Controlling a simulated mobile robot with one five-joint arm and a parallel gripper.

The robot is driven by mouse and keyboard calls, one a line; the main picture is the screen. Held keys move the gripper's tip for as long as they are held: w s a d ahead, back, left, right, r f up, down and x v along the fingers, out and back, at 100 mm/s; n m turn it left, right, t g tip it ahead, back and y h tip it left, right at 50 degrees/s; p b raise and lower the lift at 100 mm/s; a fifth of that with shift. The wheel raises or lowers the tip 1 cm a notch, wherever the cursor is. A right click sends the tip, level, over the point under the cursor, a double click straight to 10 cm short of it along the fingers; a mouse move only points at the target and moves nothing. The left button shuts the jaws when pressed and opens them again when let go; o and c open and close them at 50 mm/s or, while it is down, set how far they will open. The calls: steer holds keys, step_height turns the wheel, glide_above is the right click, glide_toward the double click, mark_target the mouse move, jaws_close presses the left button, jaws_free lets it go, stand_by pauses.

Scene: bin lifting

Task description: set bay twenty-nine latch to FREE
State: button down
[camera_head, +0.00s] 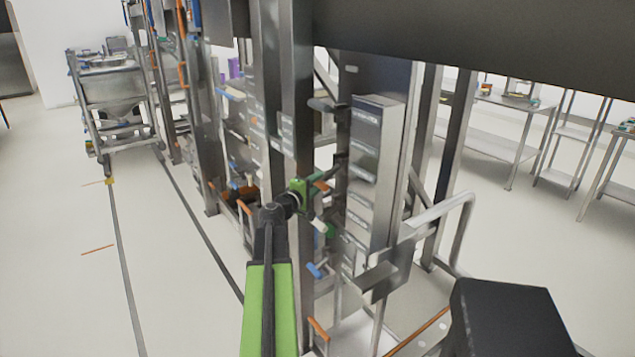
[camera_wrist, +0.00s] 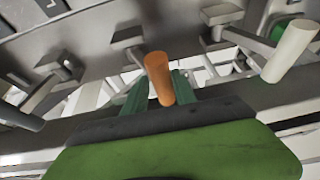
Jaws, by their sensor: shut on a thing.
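My gripper (camera_head: 312,187) is at the steel frame in the middle of the head view, beside the tall column. In the wrist view my green fingers (camera_wrist: 160,88) are closed around an orange latch handle (camera_wrist: 158,76), which points toward the camera. The orange handle also shows in the head view (camera_head: 321,185), just right of my gripper. Its bracket lies behind it on the steel rail. No label for bay twenty-nine is readable in either view, and the latch's setting cannot be told.
A white handle (camera_wrist: 292,50) sits to the right in the wrist view, and a grey-blue handle (camera_wrist: 20,117) to the left. Below my gripper in the head view are a blue handle (camera_head: 315,270) and another orange handle (camera_head: 318,328). A grey cabinet (camera_head: 372,165) stands close right. Open floor lies left.

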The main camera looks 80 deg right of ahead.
steer(key=shift+s+d+f, duration=0.1)
steer(key=shift+s, duration=0.25)
steer(key=c, duration=1.3)
jaws_free()
steer(key=shift+f, duration=0.1)
steer(key=shift+o, duration=0.7)
steer(key=shift+s+d+f, duration=0.1)
steer(key=shift+d, duration=0.15)
